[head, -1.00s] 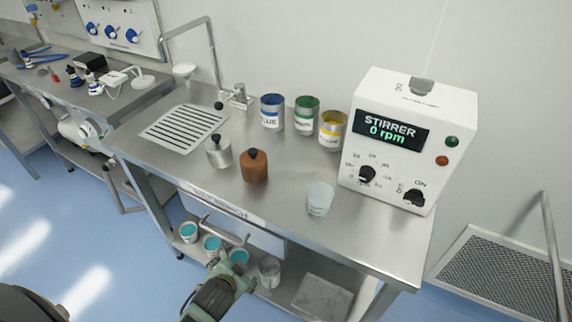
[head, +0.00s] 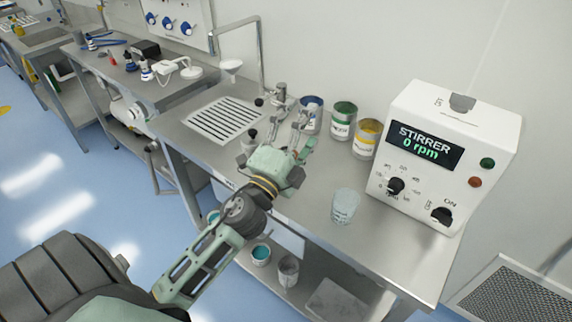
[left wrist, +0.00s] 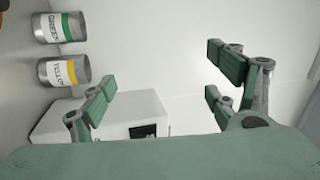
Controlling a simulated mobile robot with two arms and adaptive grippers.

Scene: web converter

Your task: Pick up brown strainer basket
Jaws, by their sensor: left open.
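The brown strainer basket is hidden in the head view, behind my left gripper (head: 303,133) and its wrist. I cannot make it out in the left wrist view either. My left gripper is open and empty above the steel bench (head: 305,205), its fingers pointing toward the paint cans and the tap. In the left wrist view its fingers (left wrist: 163,85) are spread wide with nothing between them. My right gripper is not in view.
Blue (head: 312,113), green (head: 342,121) and yellow (head: 367,138) cans stand behind. A clear beaker (head: 345,205) and the white stirrer box (head: 445,155) stand right. The drain grate (head: 224,118) is left.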

